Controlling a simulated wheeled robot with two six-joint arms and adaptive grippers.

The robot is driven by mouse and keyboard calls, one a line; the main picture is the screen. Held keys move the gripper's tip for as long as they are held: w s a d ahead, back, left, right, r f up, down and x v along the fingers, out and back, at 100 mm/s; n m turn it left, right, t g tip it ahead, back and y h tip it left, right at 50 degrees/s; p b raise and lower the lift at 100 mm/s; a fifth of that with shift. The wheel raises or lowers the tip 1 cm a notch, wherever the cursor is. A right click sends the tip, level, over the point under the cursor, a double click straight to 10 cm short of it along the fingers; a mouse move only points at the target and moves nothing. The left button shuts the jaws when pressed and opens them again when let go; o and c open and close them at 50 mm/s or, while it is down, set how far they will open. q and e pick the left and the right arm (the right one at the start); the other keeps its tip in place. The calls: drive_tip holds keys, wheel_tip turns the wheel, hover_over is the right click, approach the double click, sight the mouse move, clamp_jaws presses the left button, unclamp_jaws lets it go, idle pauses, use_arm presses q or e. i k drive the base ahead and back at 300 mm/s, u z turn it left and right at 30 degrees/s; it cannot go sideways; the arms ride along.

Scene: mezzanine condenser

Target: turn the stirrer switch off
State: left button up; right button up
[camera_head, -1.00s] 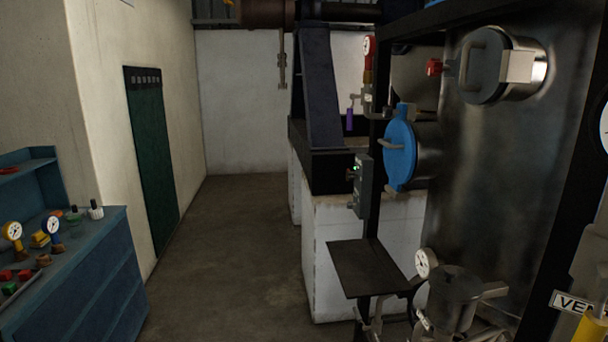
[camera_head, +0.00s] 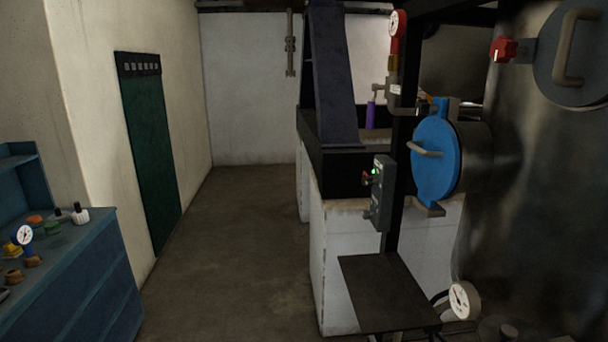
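A narrow grey control box (camera_head: 381,194) is fixed to a dark upright post, right of the middle of the head view. A small green light (camera_head: 375,171) glows near its top. Small knobs or switches stick out on its left side, seen edge-on. One of them may be the stirrer switch, but labels and positions are too small to read. Neither of my grippers is in view.
A dark shelf plate (camera_head: 388,290) juts out below the box. A blue round hatch (camera_head: 435,161) and a pressure gauge (camera_head: 463,300) are to its right. A blue workbench (camera_head: 79,281) stands at the left. The floor (camera_head: 226,255) between is clear.

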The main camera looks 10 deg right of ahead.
sight(369, 181)
drive_tip(key=u, duration=0.2)
drive_tip(key=i, duration=1.1)
drive_tip(key=z, duration=0.55)
drive_tip(key=i, duration=0.8)
drive_tip(key=z, duration=0.8)
